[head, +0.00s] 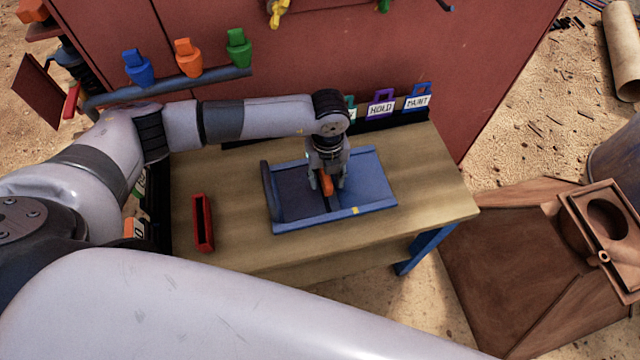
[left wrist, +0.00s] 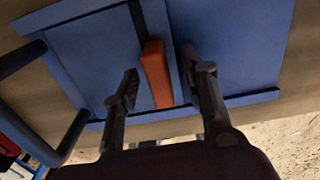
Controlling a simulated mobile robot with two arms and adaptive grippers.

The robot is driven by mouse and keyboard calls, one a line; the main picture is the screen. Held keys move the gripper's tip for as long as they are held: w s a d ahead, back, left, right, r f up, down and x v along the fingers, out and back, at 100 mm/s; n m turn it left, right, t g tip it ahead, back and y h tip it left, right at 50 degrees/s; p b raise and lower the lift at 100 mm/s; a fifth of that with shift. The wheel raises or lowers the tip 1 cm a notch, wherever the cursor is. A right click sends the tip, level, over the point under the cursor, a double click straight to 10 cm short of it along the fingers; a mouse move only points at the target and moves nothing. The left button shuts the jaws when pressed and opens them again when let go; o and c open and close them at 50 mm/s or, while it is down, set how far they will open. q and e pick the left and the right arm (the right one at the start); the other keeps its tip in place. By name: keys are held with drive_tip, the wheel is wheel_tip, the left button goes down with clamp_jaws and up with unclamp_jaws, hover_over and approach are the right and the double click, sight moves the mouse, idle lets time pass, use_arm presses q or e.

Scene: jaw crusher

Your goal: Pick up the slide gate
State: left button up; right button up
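The slide gate appears to be the flat blue framed panel (head: 372,180) on the wooden table; it also fills much of the left wrist view (left wrist: 235,45). A dark strip crosses its middle, and a raised blue bar handle (head: 268,190) stands at its left end. An orange block (head: 327,185) sits near the strip and also shows in the left wrist view (left wrist: 157,75). My left gripper (head: 328,180) points down over the panel's middle. Its fingers are open on either side of the orange block, with gaps visible. My right gripper is not in view.
A red hollow block (head: 203,222) lies on the table (head: 430,190) left of the panel. Labelled padlock-like tags (head: 381,103) stand along the table's back edge by the red wall. The table is clear right of the panel. A brown metal chute (head: 510,250) lies beyond its right edge.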

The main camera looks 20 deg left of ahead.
use_arm(q)
drive_tip(key=shift+f, duration=0.6)
drive_tip(key=shift+c, duration=0.6)
clamp_jaws()
drive_tip(key=shift+w+r, duration=0.1)
drive_tip(key=shift+r, duration=0.05)
